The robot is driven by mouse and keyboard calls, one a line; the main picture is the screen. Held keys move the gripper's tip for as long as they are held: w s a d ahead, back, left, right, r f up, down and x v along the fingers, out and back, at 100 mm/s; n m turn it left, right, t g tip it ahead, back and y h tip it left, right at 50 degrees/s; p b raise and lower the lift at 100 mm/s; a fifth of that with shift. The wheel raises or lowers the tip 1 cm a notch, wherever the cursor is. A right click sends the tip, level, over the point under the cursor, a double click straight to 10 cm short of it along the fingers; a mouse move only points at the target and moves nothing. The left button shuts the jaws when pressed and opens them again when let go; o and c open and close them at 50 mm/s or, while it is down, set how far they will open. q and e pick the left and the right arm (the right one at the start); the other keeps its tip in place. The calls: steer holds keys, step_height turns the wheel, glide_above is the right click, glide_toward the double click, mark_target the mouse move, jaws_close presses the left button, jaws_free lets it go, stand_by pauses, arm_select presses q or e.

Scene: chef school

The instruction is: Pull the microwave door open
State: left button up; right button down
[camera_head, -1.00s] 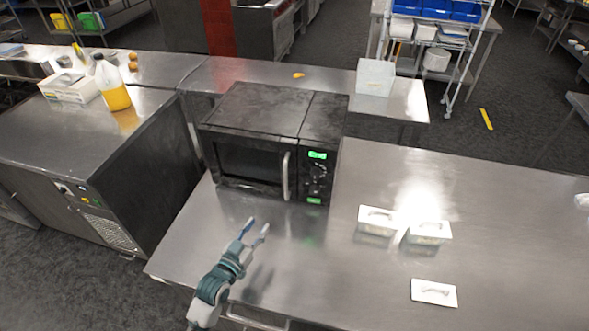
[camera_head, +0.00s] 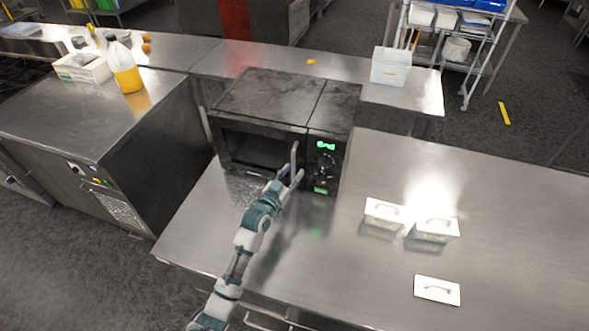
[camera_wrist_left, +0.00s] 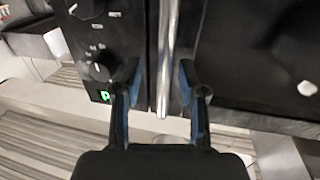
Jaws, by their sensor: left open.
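The black microwave (camera_head: 283,98) stands on the steel counter with its door (camera_head: 255,150) shut, as far as I can see. Its vertical metal handle (camera_head: 294,156) is at the right edge of the door, beside the control panel (camera_head: 324,165) with green lights. My left gripper (camera_head: 291,181) is at the lower part of the handle. In the left wrist view, the handle (camera_wrist_left: 166,60) runs between the two open fingers of my left gripper (camera_wrist_left: 160,85), with a gap on each side. The control panel (camera_wrist_left: 97,50) is on the left there. My right gripper is not in view.
The steel counter (camera_head: 500,250) has two lidded containers (camera_head: 384,212) and a loose white lid (camera_head: 437,290) on the right. A yellow bottle (camera_head: 126,74) is on the left counter. The counter in front of the microwave is clear.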

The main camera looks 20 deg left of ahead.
arm_select(q)
steer(key=shift+x, duration=0.85)
steer(key=shift+w+a, duration=0.15)
steer(key=shift+a, duration=0.05)
steer(key=shift+a+f, duration=0.1)
steer(key=shift+a, duration=0.15)
steer(key=shift+c, duration=0.2)
steer(key=c, duration=0.4)
jaws_close()
steer(key=shift+d, duration=0.3)
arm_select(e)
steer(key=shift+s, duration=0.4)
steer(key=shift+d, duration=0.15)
